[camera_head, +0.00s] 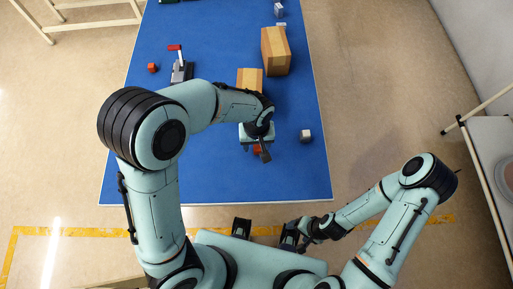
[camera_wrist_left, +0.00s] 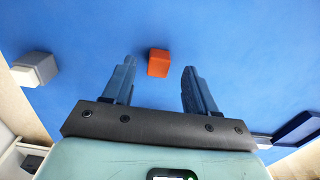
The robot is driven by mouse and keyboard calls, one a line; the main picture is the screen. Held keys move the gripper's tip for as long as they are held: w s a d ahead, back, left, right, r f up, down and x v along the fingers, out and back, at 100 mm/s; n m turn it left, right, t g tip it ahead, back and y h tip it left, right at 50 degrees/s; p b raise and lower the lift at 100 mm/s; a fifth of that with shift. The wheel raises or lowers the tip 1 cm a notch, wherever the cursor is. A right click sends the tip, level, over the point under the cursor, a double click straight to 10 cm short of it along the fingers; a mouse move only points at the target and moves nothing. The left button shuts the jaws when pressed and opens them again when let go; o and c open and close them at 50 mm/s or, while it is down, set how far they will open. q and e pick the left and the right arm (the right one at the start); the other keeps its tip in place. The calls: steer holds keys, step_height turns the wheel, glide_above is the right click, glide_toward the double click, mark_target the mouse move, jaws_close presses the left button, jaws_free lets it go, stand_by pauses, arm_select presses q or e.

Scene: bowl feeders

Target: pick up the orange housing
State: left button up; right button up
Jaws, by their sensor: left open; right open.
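The orange housing (camera_wrist_left: 158,63) is a small block on the blue table top. In the left wrist view it lies between the lines of my left gripper's two fingers (camera_wrist_left: 158,76), close to their tips, with clear space on both sides. The left gripper is open and empty. In the head view the left gripper (camera_head: 257,147) is over the front part of the table, and the housing (camera_head: 257,151) shows only in part beneath it. My right gripper (camera_head: 292,237) is in front of the table near my body, open, with no object visible in it.
The blue table (camera_head: 225,180) has free room at its front. A grey-white cube (camera_head: 306,136) stands right of the left gripper. Two cardboard boxes (camera_head: 275,52) (camera_head: 249,80) stand behind. A red-handled device (camera_head: 181,70) and another orange-red block (camera_head: 152,67) are at the left.

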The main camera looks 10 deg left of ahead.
mark_target(257, 148)
arm_select(q)
step_height(257, 148, down, 3)
steer(key=shift+w+d+r, duration=0.1)
steer(key=shift+r, duration=0.05)
jaws_close()
arm_select(e)
steer(key=shift+f, duration=0.15)
arm_select(q)
steer(key=shift+r, duration=0.1)
step_height(257, 148, up, 20)
steer(key=p, duration=0.2)
arm_select(e)
steer(key=r, duration=0.1)
steer(key=w+r, duration=0.1)
steer(key=r, duration=0.1)
steer(key=shift+w+d, duration=0.1)
steer(key=shift+w, duration=0.25)
